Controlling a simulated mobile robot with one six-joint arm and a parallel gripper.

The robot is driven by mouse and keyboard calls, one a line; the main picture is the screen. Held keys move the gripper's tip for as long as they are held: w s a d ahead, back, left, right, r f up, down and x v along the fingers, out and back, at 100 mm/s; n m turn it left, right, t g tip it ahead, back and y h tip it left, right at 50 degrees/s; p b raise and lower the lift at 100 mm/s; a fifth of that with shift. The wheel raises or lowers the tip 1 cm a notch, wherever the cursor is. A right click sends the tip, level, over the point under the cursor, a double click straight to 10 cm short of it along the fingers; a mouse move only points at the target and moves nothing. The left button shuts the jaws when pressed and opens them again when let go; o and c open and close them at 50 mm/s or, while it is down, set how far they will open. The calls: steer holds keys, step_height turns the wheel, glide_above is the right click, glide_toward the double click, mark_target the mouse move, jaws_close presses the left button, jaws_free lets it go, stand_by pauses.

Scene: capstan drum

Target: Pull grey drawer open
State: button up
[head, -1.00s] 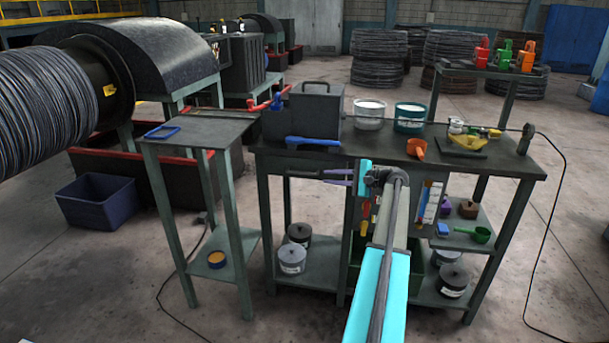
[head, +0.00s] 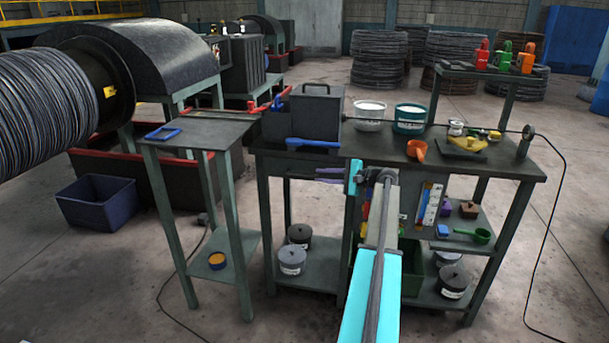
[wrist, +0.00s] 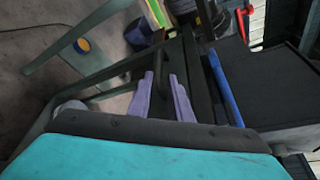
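The grey drawer (head: 300,170) sits under the left part of the dark workbench top and looks closed. Its front is seen at a steep angle, and my arm hides part of the bench right of it. My gripper (head: 318,175) has purple fingers pointing left just in front of the drawer front. In the wrist view the two fingers (wrist: 162,76) stand apart with a clear gap. A dark bar that looks like the drawer handle (wrist: 112,82) lies near the fingertips. I cannot tell whether it is between them or touching.
A small side table (head: 205,135) stands left of the bench, with a floor gap between. Lidded pots (head: 292,260) sit on the lower shelf.

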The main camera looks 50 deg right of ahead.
mark_target(308, 175)
steer(key=x, duration=0.9)
steer(key=shift+w+p, duration=0.15)
steer(key=shift+p, duration=0.2)
